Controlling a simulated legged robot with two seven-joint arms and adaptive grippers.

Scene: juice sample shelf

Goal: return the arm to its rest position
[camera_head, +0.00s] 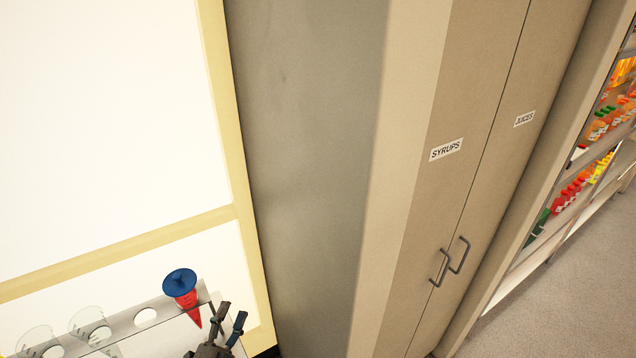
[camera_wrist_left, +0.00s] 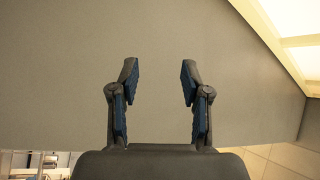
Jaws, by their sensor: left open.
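My left gripper (camera_head: 231,325) is at the bottom of the head view, just right of a red cone-shaped sample tube with a blue cap (camera_head: 183,290). The tube sits in a hole of the clear rack (camera_head: 122,326) and is apart from the fingers. In the left wrist view my left gripper (camera_wrist_left: 158,82) has its two fingers spread, with nothing between them and a plain beige surface behind. My right gripper is in neither view.
A tall cabinet with doors labelled SYRUPS (camera_head: 446,150) and JUICES (camera_head: 524,118) stands right of the rack. Shelves with several colourful bottles (camera_head: 568,195) are at the far right. Clear beakers (camera_head: 88,322) sit in the rack. Grey floor (camera_head: 560,305) is clear at lower right.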

